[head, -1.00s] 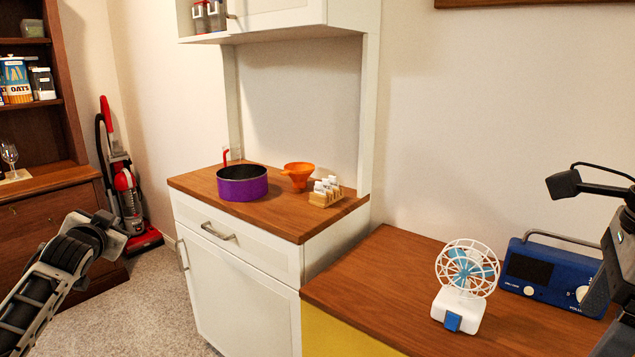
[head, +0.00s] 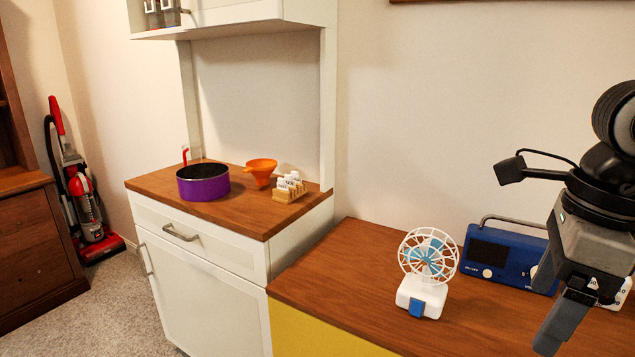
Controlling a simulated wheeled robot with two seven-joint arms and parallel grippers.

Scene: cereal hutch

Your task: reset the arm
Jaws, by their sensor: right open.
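My right arm comes in at the right edge. Its gripper (head: 566,318) points down and is open, with nothing seen between its fingers. It shows in front of the right part of a blue radio (head: 488,252) and hides some of it. The far finger is mostly hidden, so the gap is hard to see. My left arm and gripper are not in view.
A white fan (head: 425,278) stands on the wooden top (head: 345,285), left of the gripper. On the white hutch (head: 205,285) are a purple pot (head: 203,184), an orange funnel (head: 261,171) and a small rack (head: 289,190). A red vacuum (head: 85,205) stands at left.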

